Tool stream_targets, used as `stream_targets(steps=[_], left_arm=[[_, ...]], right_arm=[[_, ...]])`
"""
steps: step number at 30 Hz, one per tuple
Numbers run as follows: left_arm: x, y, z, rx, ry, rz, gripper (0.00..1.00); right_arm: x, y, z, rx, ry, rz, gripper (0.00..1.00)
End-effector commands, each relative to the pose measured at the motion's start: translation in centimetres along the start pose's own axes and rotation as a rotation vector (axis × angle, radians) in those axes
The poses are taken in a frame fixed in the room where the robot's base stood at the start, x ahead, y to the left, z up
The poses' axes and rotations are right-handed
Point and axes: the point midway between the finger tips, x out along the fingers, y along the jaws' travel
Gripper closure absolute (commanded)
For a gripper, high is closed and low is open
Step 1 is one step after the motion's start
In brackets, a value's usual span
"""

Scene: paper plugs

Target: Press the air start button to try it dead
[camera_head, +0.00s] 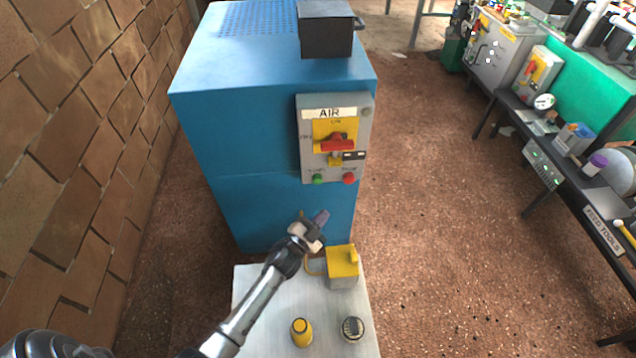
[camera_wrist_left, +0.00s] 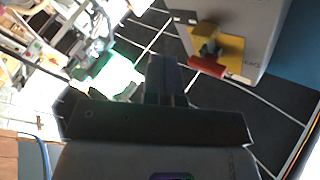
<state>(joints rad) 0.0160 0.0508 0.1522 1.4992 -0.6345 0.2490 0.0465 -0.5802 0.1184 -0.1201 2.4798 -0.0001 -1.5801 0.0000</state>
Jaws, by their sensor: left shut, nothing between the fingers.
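The grey AIR panel (camera_head: 306,160) is on the front of a blue cabinet (camera_head: 250,130). It has a red switch handle (camera_head: 337,144) on a yellow plate, with a small yellow piece and a dark tag below. A green button (camera_head: 318,179) is at its lower left and a red button (camera_head: 349,178) at its lower right. My left gripper (camera_head: 319,219) is shut and empty, in front of the cabinet and below the panel in the picture. The left wrist view shows its dark fingers (camera_wrist_left: 166,80) and the red handle (camera_wrist_left: 208,67); the green button is not clear there. My right gripper is not in view.
A pale table (camera_head: 265,310) below my left arm holds a yellow-topped box (camera_head: 342,264), a yellow cylinder (camera_head: 301,332) and a round dark gauge (camera_head: 352,328). A stone wall (camera_head: 80,130) is on the left. Benches with equipment stand at right. The brown floor between is clear.

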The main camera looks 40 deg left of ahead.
Motion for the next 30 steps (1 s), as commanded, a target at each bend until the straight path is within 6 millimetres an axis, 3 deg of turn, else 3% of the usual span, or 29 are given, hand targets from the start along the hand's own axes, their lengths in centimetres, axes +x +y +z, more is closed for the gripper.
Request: stream_targets(steps=[19, 30], left_arm=[[4.6, -3.3, 3.5, 0.002, 0.0, 0.0, 1.0], [6.0, -4.4, 4.4, 0.0, 0.0, 0.0, 1.0]], right_arm=[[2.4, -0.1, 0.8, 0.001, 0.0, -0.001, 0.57], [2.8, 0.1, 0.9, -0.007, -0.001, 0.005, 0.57]])
